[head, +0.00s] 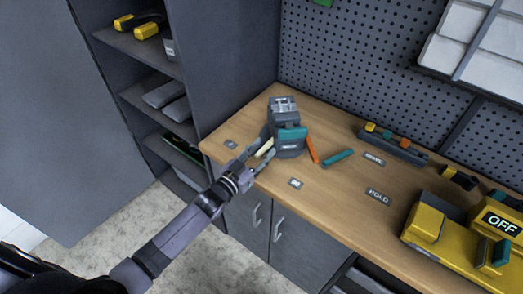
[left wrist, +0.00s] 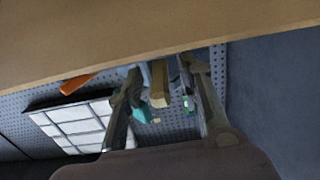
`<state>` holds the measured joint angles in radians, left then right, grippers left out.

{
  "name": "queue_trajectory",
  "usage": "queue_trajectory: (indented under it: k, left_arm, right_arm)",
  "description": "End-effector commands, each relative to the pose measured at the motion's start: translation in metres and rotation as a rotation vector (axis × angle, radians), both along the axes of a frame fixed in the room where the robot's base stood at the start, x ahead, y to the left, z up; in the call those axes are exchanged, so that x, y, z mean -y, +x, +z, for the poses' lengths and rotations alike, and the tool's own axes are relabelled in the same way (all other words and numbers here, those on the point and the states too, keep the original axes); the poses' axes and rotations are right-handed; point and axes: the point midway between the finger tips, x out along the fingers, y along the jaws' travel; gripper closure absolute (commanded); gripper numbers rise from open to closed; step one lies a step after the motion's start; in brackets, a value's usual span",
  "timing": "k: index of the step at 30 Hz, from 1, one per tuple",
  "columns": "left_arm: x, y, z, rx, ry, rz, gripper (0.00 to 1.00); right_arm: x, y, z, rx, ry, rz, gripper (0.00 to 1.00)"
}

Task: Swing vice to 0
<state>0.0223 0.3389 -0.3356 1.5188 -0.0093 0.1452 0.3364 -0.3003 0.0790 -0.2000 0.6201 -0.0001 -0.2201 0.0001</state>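The vice (head: 287,130) is a grey block with a teal part on its front. It stands on the wooden bench near the left end. A cream bar (head: 265,148) sticks out at its lower left. My left gripper (head: 259,152) is at the vice's front left, fingers spread around the bar. In the left wrist view, which is upside down, the tan bar (left wrist: 159,84) lies between the two fingers (left wrist: 163,78) with visible gaps on both sides. Whether either fingertip touches it cannot be told. My right gripper is not in view.
A label reading 90 (head: 295,183) and another small label (head: 231,145), too small to read, lie on the bench (head: 330,198). An orange tool (head: 312,150) and a teal tool (head: 338,157) lie right of the vice. A yellow machine (head: 455,235) reading OFF stands far right.

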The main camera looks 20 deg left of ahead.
Motion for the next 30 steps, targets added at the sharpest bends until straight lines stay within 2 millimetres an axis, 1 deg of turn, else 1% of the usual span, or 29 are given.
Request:
queue_trajectory:
  k: [6,21,30]
  left_arm:
    - [0.0002,0.0002,0.0000,0.000,0.000,0.000,0.67]
    - [-0.0001,-0.0001,0.0002,0.001,0.000,0.000,1.00]
    - [-0.0002,-0.0002,0.0002,0.001,0.000,0.000,1.00]
  right_arm:
    - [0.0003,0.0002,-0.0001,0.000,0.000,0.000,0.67]
    - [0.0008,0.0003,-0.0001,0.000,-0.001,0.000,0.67]
    - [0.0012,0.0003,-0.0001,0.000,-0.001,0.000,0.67]
